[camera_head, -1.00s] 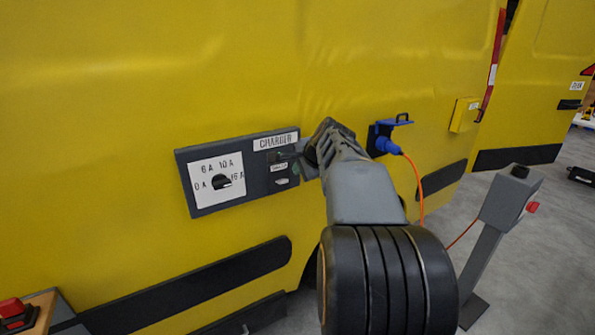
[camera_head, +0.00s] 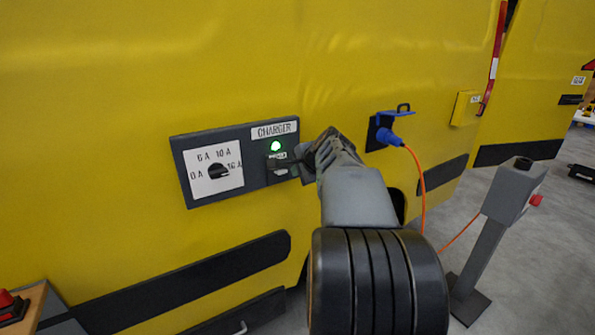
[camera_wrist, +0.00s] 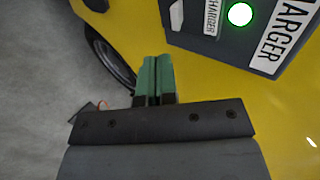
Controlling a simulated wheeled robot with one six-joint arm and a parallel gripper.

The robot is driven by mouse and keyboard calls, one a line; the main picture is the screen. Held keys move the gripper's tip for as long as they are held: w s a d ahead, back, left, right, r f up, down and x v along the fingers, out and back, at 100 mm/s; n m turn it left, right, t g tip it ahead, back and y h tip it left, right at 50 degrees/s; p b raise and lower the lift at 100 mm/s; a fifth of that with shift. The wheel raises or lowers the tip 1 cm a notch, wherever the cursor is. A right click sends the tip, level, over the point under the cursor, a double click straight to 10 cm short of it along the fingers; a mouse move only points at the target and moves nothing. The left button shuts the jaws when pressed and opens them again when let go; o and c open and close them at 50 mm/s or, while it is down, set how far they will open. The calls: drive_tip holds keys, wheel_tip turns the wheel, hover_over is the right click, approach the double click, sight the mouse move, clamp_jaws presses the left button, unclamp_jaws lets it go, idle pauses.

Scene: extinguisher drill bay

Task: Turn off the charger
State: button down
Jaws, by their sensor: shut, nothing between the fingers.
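The charger panel (camera_head: 255,178) is a dark plate on the yellow vehicle side, with a "CHARGER" label (camera_head: 274,130). Its green light (camera_head: 276,146) is lit; the light also shows in the wrist view (camera_wrist: 240,14). A small switch (camera_wrist: 176,15) sits by the smaller label in the wrist view, partly cut off by the frame's top. My gripper (camera_wrist: 153,62) is shut and empty, its green fingers just below and left of the switch, with no contact visible.
A black rotary knob (camera_head: 218,171) on a white dial is left of the light. A blue plug (camera_head: 388,137) with an orange cable sits in a socket to the right. A grey post (camera_head: 480,245) with a red button stands on the floor at right.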

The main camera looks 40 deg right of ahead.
approach(281, 178)
drive_tip(key=x, duration=0.5)
drive_tip(key=shift+f, duration=0.25)
drive_tip(key=shift+w+d+f, duration=0.1)
drive_tip(key=shift+w+f, duration=0.1)
drive_tip(key=shift+w, duration=0.25)
drive_tip(key=shift+w+f, duration=0.2)
drive_tip(key=shift+w, duration=0.25)
